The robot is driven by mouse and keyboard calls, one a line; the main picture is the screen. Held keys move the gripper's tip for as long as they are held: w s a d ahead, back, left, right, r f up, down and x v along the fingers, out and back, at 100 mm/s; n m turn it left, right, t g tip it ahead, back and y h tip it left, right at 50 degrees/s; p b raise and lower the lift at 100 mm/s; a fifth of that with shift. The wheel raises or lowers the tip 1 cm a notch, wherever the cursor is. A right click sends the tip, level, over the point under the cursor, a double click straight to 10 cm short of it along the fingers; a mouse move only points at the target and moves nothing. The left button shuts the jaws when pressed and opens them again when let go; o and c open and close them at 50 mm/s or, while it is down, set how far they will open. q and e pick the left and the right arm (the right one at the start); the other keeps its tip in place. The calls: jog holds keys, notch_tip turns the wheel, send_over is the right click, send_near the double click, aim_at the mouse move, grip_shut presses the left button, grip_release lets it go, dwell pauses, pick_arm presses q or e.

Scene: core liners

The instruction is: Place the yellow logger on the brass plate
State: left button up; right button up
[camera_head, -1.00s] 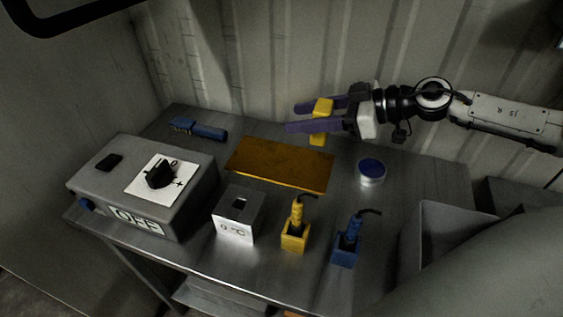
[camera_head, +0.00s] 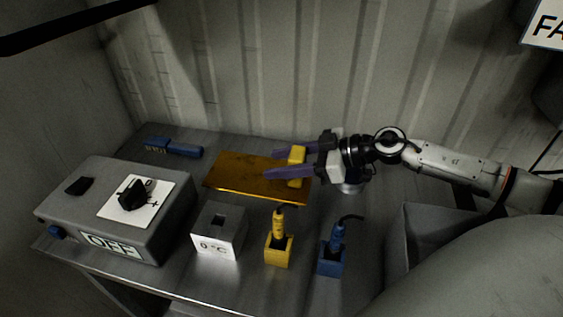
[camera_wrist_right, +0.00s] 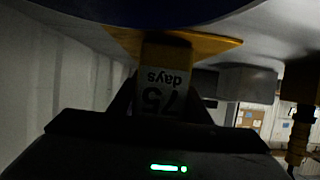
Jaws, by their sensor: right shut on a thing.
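The yellow logger (camera_head: 296,168) is an upright yellow block between the purple fingers of my right gripper (camera_head: 275,165), which is shut on it. In the right wrist view the logger (camera_wrist_right: 165,75) shows a white label reading "75 days", upside down. The brass plate (camera_head: 235,177) lies flat on the bench. The logger is over or at the plate's right part; I cannot tell for sure whether it touches. The plate's edge (camera_wrist_right: 222,42) shows beside the logger in the wrist view. My left gripper is not in view.
A grey box with a dial and "OFF" label (camera_head: 150,225) stands at left. In front of the plate are a "0 °C" block (camera_head: 219,240), a yellow holder (camera_head: 279,250) and a blue holder (camera_head: 332,262). A blue tool (camera_head: 173,147) lies at back left. A round tin is partly hidden behind my gripper.

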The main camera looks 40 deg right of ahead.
aim_at(305, 158)
jog(key=o, duration=1.2)
jog(key=shift+f, duration=0.1)
jog(key=p+v, duration=0.3)
jog(key=v, duration=0.8)
jog(key=shift+a, duration=0.1)
jog(key=shift+s+d+r+p, duration=0.3)
jog(key=shift+s+d+p, duration=0.05)
jog(key=shift+s+d, duration=0.05)
